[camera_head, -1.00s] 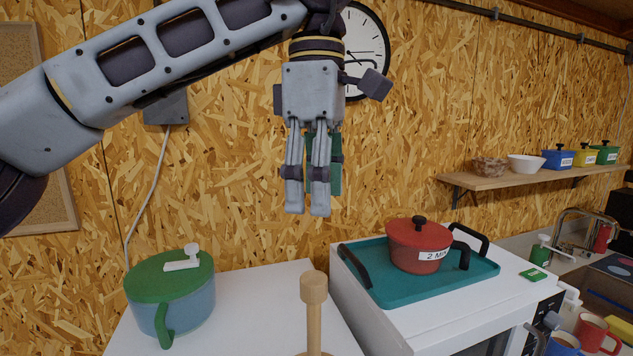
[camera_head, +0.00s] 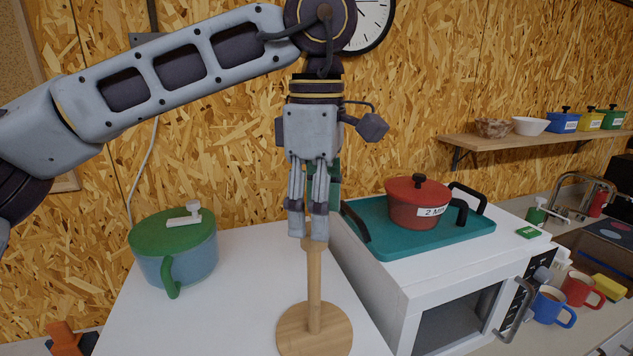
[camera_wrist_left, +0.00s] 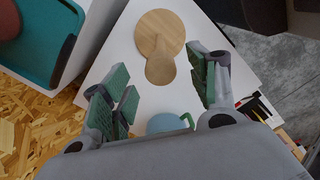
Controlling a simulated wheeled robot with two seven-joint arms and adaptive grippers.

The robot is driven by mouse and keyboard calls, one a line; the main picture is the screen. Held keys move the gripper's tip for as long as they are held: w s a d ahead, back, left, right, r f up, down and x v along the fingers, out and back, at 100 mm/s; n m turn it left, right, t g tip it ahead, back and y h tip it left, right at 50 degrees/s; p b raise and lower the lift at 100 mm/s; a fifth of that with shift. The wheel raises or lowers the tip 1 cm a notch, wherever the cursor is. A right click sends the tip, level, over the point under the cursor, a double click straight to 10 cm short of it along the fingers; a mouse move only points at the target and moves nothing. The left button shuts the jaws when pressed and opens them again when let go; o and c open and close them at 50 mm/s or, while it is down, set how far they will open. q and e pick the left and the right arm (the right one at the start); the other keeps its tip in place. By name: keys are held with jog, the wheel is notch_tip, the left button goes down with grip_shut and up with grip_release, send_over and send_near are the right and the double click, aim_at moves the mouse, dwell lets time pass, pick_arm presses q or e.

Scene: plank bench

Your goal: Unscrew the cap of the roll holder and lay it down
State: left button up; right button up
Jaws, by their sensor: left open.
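The wooden roll holder (camera_head: 314,287) stands upright on a white surface, with a round base and a thin post. Its cap, at the top of the post, is mostly hidden behind my left gripper in the head view. In the left wrist view the cap (camera_wrist_left: 160,71) shows from above, with the round base (camera_wrist_left: 160,32) beyond it. My left gripper (camera_head: 308,236) points down at the top of the post. Its green-padded fingers (camera_wrist_left: 164,92) are spread wide and empty, one on each side of the cap in the wrist view. My right gripper is not seen.
A blue pot with a green lid (camera_head: 174,240) stands left of the holder. At right, a teal tray (camera_head: 385,247) with a red pot (camera_head: 418,203) sits on a white microwave (camera_head: 450,310). White surface (camera_head: 220,310) around the holder is free.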

pick_arm(q)
jog(key=shift+f, duration=1.65)
jog(key=shift+c, duration=0.2)
jog(key=c, duration=1.1)
jog(key=shift+w+n+b, duration=0.1)
jog(key=shift+n+b, duration=0.3)
jog(key=shift+n, duration=1.1)
jog(key=shift+n, duration=0.4)
jog(key=shift+n+b, duration=0.45)
jog(key=shift+n, duration=0.55)
